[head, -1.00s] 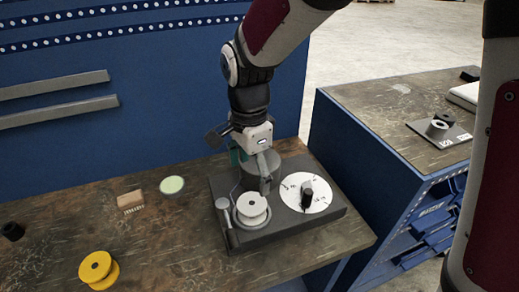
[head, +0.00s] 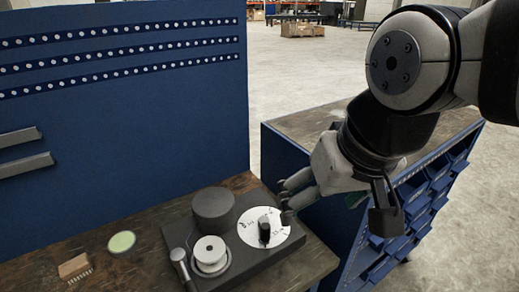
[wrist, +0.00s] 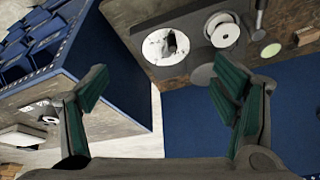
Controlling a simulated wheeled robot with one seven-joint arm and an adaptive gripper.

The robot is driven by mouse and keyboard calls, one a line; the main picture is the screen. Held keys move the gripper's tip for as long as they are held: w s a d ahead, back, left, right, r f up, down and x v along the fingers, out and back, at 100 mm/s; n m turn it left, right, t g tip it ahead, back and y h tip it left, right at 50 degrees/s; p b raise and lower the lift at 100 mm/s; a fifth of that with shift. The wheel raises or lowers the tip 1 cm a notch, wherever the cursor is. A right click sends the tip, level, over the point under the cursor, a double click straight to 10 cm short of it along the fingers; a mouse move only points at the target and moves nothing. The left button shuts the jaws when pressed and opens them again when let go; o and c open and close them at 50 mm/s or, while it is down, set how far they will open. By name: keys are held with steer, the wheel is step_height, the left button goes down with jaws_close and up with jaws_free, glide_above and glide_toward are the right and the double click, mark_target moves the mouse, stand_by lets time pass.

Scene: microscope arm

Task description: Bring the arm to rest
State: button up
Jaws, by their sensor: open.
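My arm reaches in from the upper right of the head view. My gripper (head: 284,198) hangs over the right side of the dark base (head: 262,262), near the white dial. In the wrist view my gripper (wrist: 158,84) has its green-padded fingers wide apart with nothing between them. The base carries a white spool (head: 209,250), a dark round block (head: 213,207), a white dial (head: 250,232) with a black knob (head: 264,228), and a grey post (head: 179,258). The base also shows in the wrist view, beyond the fingers.
A pale green disc (head: 121,241) and a small brown block (head: 74,266) lie left of the base on the wooden bench. A blue panel (head: 130,130) stands behind. A second blue bench with drawers (head: 425,205) stands to the right, beneath my arm, across a gap.

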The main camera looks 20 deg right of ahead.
steer(key=shift+s+d+n+t, duration=0.15)
steer(key=shift+s+d+n, duration=0.15)
steer(key=shift+s, duration=0.2)
steer(key=shift+s+d+n+t, duration=0.2)
steer(key=shift+s+n, duration=0.1)
steer(key=shift+s, duration=0.15)
stand_by(0.6)
